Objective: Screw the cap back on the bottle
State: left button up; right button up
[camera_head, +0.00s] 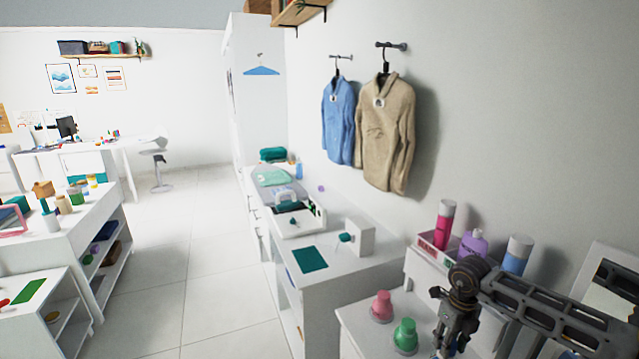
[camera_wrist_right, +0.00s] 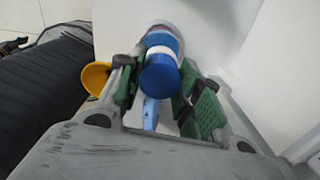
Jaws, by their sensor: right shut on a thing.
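My right gripper (camera_head: 455,338) points down over the white table at the lower right in the head view. In the right wrist view its green-padded fingers (camera_wrist_right: 155,90) are shut on a blue round cap-like piece (camera_wrist_right: 160,77). A blue and white rounded part (camera_wrist_right: 161,38), perhaps of a bottle, shows just beyond it. I cannot tell whether the two are joined. A pale blue piece (camera_wrist_right: 151,112) shows below, between the fingers. In the head view the held thing is mostly hidden by the gripper and the frame edge. My left gripper is not in view.
A pink flared piece (camera_head: 381,306) and a green one (camera_head: 405,336) stand left of my right gripper. Behind are a pink bottle (camera_head: 443,224), a purple bottle (camera_head: 473,243) and a blue bottle (camera_head: 516,256). A yellow cup-like thing (camera_wrist_right: 95,77) is beside the fingers.

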jog(key=shift+m, duration=2)
jog(key=shift+m+p, duration=0.3)
jog(key=shift+m, duration=1.6)
jog(key=shift+m+p, duration=0.3)
jog(key=shift+m, duration=1.7)
jog(key=shift+m+p, duration=0.35)
jog(key=shift+m, duration=1.75)
jog(key=o, duration=1.2)
jog(key=shift+c, duration=0.2)
jog(key=shift+n, duration=0.3)
jog(key=shift+c, duration=0.3)
